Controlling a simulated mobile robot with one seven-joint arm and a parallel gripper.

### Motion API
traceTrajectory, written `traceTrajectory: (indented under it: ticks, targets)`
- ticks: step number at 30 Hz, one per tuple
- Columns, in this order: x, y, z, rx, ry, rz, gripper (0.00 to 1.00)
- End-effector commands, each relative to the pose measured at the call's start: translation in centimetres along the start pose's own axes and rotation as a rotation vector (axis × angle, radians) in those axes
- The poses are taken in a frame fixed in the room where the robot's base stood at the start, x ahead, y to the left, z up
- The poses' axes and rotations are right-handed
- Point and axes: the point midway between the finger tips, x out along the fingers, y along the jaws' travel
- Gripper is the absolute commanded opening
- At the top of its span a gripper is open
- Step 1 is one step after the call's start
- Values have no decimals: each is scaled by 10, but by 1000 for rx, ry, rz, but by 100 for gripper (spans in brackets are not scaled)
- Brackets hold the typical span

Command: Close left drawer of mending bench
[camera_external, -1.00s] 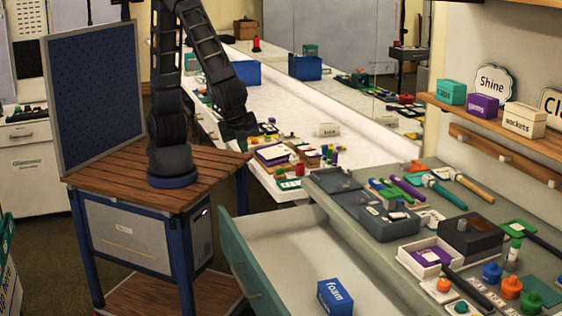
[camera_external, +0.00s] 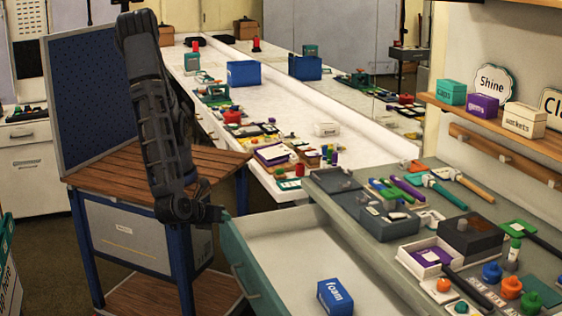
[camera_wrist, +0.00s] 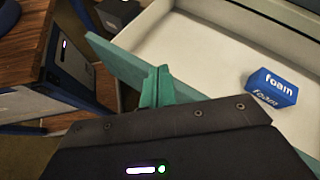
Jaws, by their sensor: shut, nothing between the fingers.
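The left drawer (camera_external: 243,262) of the mending bench (camera_external: 345,205) stands pulled out, with a teal front and a pale, mostly empty interior. In the wrist view the drawer front (camera_wrist: 112,62) runs diagonally across the upper left. My gripper (camera_external: 220,214) is at the far end of the drawer front, near its top edge. In the wrist view my gripper (camera_wrist: 156,84) is shut and empty, its teal fingers together close to the front panel. I cannot tell if they touch it. A blue foam box (camera_external: 335,297) lies inside the drawer.
The bench top holds tools, dark boxes and small pots. A wooden-topped cart (camera_external: 210,160) with a blue pegboard (camera_external: 95,95) stands left of the drawer. A long white table (camera_external: 270,120) with several items lies behind. Floor shows between cart and drawer.

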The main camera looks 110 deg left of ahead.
Motion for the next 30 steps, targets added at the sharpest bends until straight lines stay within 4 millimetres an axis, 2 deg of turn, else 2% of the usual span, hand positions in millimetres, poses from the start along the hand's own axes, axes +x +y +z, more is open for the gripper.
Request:
traceTrajectory:
  ticks: [3, 11, 21, 27, 30]
  targets:
    - [-6, 10, -29, 64, -57, -73, 0]
    - [-17, 32, -87, 183, -178, -237, 0]
    - [-27, 69, -158, 321, -339, -464, 0]
    - [-30, 86, -186, 371, -410, -566, 0]
    - [-30, 90, -193, 383, -428, -590, 0]
